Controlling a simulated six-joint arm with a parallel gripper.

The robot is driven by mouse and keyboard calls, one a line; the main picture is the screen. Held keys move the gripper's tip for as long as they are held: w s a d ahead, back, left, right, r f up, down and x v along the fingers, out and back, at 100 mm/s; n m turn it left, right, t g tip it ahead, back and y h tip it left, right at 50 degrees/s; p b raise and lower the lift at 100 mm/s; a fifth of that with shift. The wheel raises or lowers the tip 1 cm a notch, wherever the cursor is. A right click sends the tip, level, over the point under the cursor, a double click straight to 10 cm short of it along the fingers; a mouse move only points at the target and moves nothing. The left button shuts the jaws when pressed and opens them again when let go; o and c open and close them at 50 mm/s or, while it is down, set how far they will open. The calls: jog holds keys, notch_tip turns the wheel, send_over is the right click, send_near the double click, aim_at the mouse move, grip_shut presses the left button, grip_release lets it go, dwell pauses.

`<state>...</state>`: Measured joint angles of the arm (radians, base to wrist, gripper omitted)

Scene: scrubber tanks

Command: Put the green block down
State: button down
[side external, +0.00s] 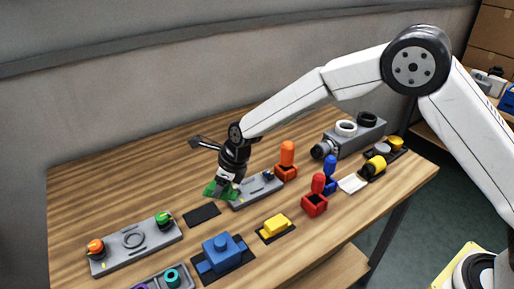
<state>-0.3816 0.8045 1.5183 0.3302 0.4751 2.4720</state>
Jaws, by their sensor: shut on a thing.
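The green block (210,190) is between the fingers of my gripper (226,187), which is shut on it. The gripper points down near the middle of the table, and its fingers hide part of the block. The block appears at the left end of a grey fixture (258,190), above and behind a black flat pad (202,215). I cannot tell whether the block touches the table or hangs a little above it.
A blue block (222,250) on a dark pad and a yellow block (275,225) stand in front. Red (315,200), orange (287,165) and blue (330,178) pieces stand to the right. A grey plate (135,247) with knobs lies left. The table's back left (110,185) is clear.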

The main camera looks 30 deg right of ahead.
jog(key=shift+w+a+f, duration=0.25)
jog(key=shift+w+f, duration=0.4)
jog(key=shift+f, duration=0.15)
jog(key=shift+w+a+f, duration=0.2)
jog(key=shift+w+f, duration=0.45)
jog(key=shift+f, duration=0.2)
jog(key=shift+w+a+f, duration=0.25)
jog(key=shift+w+f, duration=0.4)
jog(key=shift+f, duration=0.15)
jog(key=shift+w+a+f, duration=0.1)
jog(key=shift+w+f, duration=0.15)
jog(key=shift+f, duration=1.6)
jog(key=shift+f, duration=0.2)
jog(key=shift+c, duration=0.8)
grip_release()
jog(key=shift+r, duration=0.2)
jog(key=v, duration=1.2)
